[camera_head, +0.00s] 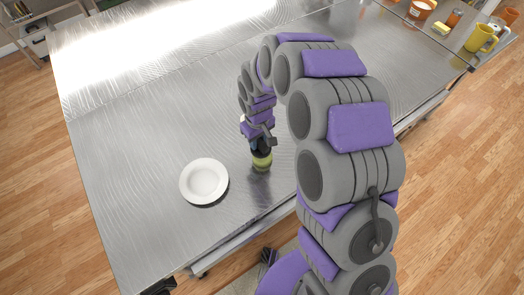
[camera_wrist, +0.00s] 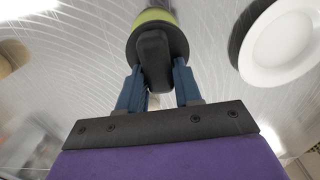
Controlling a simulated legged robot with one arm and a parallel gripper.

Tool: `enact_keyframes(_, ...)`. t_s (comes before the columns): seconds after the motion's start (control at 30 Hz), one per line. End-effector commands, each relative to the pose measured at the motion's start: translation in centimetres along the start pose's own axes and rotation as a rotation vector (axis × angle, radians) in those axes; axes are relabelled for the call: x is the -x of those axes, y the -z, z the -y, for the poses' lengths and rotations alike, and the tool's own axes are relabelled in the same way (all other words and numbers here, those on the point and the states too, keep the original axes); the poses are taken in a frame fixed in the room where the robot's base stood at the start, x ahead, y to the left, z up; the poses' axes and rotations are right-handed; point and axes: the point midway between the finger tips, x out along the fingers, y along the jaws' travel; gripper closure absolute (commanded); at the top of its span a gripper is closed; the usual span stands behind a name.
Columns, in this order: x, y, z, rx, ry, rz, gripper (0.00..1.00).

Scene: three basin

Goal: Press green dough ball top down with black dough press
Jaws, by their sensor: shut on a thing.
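My gripper (camera_head: 258,138) is low over the metal table, and its two blue fingers show in the wrist view (camera_wrist: 158,72). It is shut on the handle of the black dough press (camera_wrist: 156,58). The press (camera_head: 261,148) is upright, with its round black disc facing down. The green dough ball (camera_head: 262,162) is directly under the disc and appears to touch it. In the wrist view only part of the green dough (camera_wrist: 155,15) shows beyond the disc; the rest is hidden by the press.
A white plate (camera_head: 204,182) lies on the metal table (camera_head: 130,150), left of the dough with a gap between. A yellow pitcher (camera_head: 481,38) and other kitchenware stand at the far right. The table's front edge is close to the dough.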

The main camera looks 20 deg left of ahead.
Motion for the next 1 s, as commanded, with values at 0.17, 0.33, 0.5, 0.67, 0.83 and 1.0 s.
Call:
enact_keyframes(0.17, 0.0, 0.0, 0.0, 0.0, 0.0, 0.0, 1.0)
enact_keyframes(0.33, -0.2, 0.0, 0.0, 0.0, 0.0, 0.0, 1.0)
enact_keyframes(0.5, -0.7, 0.0, 0.0, 0.0, 0.0, 0.001, 1.0)
enact_keyframes(0.67, -1.2, 0.0, 0.0, 0.0, 0.0, 0.001, 1.0)
enact_keyframes(0.83, -1.8, 0.0, 0.0, 0.0, 0.0, 0.001, 1.0)
enact_keyframes(1.0, -2.3, 0.0, 0.0, 0.0, 0.0, 0.0, 1.0)
